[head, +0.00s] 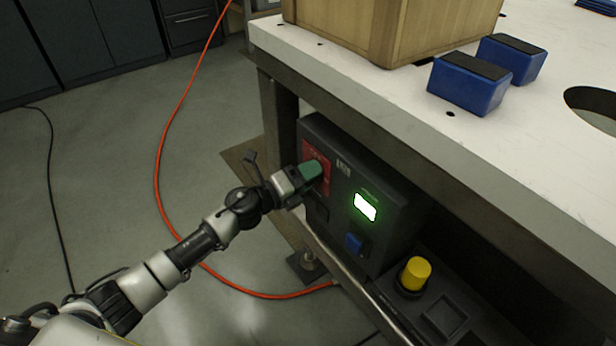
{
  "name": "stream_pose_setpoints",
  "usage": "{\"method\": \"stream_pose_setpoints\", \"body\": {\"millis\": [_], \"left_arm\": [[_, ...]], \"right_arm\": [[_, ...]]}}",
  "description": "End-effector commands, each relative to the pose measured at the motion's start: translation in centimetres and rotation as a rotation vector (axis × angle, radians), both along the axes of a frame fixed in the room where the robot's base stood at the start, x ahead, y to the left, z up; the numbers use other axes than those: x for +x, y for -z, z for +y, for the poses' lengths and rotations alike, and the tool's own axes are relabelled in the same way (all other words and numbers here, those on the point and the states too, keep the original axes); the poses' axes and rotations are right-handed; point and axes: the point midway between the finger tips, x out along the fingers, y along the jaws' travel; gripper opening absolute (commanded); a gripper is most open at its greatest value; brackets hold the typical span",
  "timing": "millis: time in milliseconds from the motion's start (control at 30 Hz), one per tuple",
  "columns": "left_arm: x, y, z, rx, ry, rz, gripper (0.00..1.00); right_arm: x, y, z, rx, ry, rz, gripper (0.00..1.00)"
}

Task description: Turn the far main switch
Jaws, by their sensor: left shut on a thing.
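The far main switch sits on a red plate (318,160) at the far left of a dark control box (345,165) mounted under the table edge. My left gripper (301,178) is at that plate, shut on the switch, a green knob (312,170). The fingers hide part of the knob, so its exact angle is hard to read. My right gripper is not in the head view.
A lit display (365,207) and a blue switch (354,242) are on the same box. A yellow button (415,273) stands nearer. The white tabletop (370,88) overhangs, carrying a wooden crate (400,30) and blue blocks (470,85). An orange cable (160,170) crosses the floor.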

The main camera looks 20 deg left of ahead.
Motion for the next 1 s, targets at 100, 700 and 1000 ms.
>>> {"method": "stream_pose_setpoints", "body": {"millis": [100,700,1000], "left_arm": [[-0.06,0.24,-0.02,0.031,0.002,-0.02,0.37],[-0.09,0.25,-0.02,0.063,0.002,-0.043,0.37],[-0.04,0.13,-0.01,0.06,0.002,-0.044,0.86]], "right_arm": [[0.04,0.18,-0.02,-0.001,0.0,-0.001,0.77],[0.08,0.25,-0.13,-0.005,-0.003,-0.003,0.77],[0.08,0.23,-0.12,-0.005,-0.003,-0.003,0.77]]}}
